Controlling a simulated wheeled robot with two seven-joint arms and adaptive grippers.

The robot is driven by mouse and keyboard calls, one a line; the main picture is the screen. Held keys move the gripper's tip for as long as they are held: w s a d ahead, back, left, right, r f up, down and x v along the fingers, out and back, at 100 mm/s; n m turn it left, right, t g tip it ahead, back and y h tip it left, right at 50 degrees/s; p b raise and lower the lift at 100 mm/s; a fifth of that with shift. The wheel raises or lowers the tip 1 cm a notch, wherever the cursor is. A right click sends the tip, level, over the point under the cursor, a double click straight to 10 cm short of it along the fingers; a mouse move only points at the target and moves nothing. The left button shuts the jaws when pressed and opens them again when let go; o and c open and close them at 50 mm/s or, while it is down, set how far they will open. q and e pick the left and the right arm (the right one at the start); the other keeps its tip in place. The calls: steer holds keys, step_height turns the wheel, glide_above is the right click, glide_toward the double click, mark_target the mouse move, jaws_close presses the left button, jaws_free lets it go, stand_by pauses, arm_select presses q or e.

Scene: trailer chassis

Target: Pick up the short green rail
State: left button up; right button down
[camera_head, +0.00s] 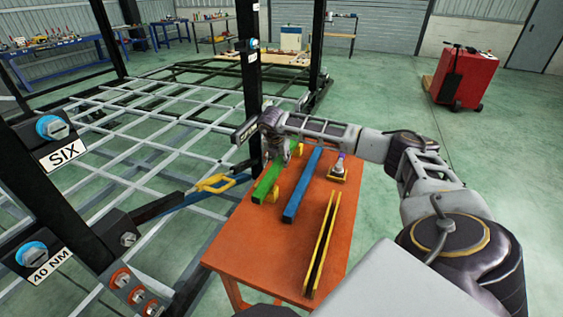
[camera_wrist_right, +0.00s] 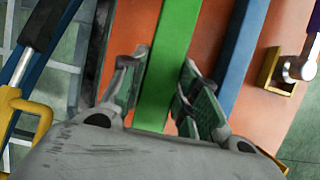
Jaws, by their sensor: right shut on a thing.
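The short green rail (camera_head: 267,184) lies on the orange table (camera_head: 240,243), left of a longer blue rail (camera_head: 303,184). My right gripper (camera_head: 284,158) is down over the far part of the green rail. In the right wrist view the green rail (camera_wrist_right: 168,55) runs between the two fingers of the right gripper (camera_wrist_right: 165,85), which is shut on it. The rail still appears to lie at table level; I cannot tell if it is lifted. My left gripper is not in view.
Yellow rails (camera_head: 322,243) lie at the table's near right. A small yellow holder with a purple-topped tool (camera_head: 338,170) stands right of the blue rail. A black upright post (camera_head: 250,75) and the grey chassis grid (camera_head: 150,125) stand left of the table. A red cart (camera_head: 466,77) is far right.

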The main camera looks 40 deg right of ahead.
mark_target(281, 157)
steer(key=shift+w+r, duration=0.1)
steer(key=shift+r, duration=0.05)
steer(key=shift+r, duration=4.95)
